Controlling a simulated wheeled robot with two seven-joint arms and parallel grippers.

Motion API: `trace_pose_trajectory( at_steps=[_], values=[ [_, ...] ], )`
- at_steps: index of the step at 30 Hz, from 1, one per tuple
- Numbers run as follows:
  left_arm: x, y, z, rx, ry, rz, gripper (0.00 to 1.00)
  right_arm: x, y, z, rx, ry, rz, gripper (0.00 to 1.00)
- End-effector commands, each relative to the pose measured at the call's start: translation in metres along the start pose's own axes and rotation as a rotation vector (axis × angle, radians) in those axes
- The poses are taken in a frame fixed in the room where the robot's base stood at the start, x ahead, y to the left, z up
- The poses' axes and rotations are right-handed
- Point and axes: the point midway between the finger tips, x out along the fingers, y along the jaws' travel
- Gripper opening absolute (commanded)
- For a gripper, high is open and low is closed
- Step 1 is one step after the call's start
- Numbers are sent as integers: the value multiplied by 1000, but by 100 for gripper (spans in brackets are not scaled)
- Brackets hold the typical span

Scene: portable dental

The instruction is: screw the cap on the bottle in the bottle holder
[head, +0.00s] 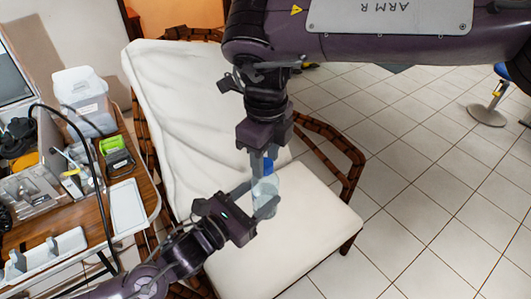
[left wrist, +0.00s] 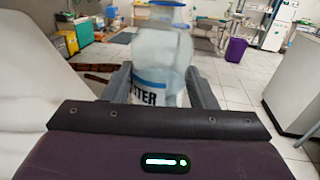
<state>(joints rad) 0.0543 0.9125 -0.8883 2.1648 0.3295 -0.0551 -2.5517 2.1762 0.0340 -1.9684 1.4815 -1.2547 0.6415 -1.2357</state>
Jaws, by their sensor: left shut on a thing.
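A clear bottle (head: 266,190) is held upright in the air in front of the white reclining chair, not in a holder. My left gripper (head: 257,203) is shut around its body. A blue cap (head: 268,165) is at the bottle's top. My right gripper (head: 264,158) points down from above, with its fingers at the cap. I cannot tell whether they grip it, or how the cap sits on the neck.
The white chair (head: 185,85) with wooden arms is behind and below the grippers. A wooden table (head: 147,188) at the left carries a clear bin (head: 85,105), a white tray (head: 128,207) and dental items. Tiled floor (head: 430,190) is open at the right.

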Motion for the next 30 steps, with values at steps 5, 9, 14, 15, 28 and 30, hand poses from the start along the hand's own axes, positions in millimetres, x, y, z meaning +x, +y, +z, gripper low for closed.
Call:
trace_pose_trajectory(
  at_steps=[5,9,14,15,28,30],
  values=[
    [0,0,1,0,-2,0,0,0,0,0,0,0,0,15],
    [0,0,1,0,-3,0,0,0,0,0,1,0,-1,0],
    [0,0,1,0,-3,0,0,0,0,0,64,-2,1,0],
    [0,0,1,0,-3,0,0,0,0,0,120,-2,1,0],
    [0,0,1,0,-3,-1,0,0,0,0,1134,-1,0,0],
    [0,0,1,0,-3,-1,0,0,0,0,1294,-2,-1,0]
  ],
)
